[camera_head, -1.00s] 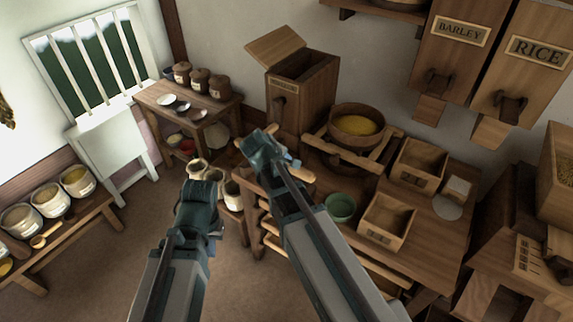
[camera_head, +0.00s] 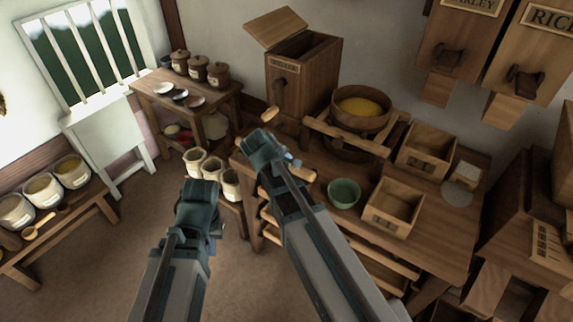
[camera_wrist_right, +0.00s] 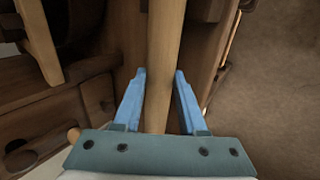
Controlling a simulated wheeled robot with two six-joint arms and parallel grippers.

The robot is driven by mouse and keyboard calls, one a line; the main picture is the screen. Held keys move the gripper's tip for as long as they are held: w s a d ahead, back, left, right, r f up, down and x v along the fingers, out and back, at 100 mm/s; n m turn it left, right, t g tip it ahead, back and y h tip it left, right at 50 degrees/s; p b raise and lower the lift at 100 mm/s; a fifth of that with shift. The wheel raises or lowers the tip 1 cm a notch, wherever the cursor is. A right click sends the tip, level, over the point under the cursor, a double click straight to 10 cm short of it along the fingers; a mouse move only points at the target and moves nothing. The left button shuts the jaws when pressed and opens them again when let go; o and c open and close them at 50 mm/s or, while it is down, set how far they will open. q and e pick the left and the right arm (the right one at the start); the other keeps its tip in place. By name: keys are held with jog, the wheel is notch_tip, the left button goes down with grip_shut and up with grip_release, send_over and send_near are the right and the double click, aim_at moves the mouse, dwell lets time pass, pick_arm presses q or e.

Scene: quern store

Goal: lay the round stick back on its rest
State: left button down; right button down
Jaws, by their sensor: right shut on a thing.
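The round stick (camera_wrist_right: 165,50), pale and wooden, runs lengthwise between the blue fingers of my right gripper (camera_wrist_right: 158,100) in the right wrist view. The fingers are shut on it. In the head view my right gripper (camera_head: 270,150) is over the left end of the wooden worktable (camera_head: 437,235) and hides most of the stick; a short pale piece (camera_head: 303,175) shows beside it. My left gripper (camera_head: 200,198) is lower left, in front of the table, its fingers hidden. I cannot tell which part is the stick's rest.
On the table stand a round sieve of yellow grain (camera_head: 363,106) over rails, a green bowl (camera_head: 344,192) and two wooden boxes (camera_head: 394,206). A lidded chest (camera_head: 300,75) stands behind. White pots (camera_head: 231,184) are close to my left gripper. The floor at lower left is clear.

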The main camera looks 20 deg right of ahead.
jog(key=shift+c, duration=1.9)
grip_release()
jog(key=shift+r, duration=0.15)
jog(key=p+v, duration=1.1)
jog(key=v, duration=0.2)
jog(key=shift+s+a+r, duration=0.15)
jog(key=shift+a+r, duration=0.05)
jog(key=s+a+f+m+g+y+p, duration=0.1)
jog(key=s+a+m+g+y, duration=0.1)
jog(key=s+a, duration=0.2)
jog(key=s+a+f+m+g+y+p, duration=0.1)
jog(key=s+a, duration=0.4)
jog(key=s, duration=0.5)
jog(key=shift+s+m+g+y, duration=0.4)
jog(key=shift+g+y, duration=0.3)
jog(key=shift+g, duration=0.1)
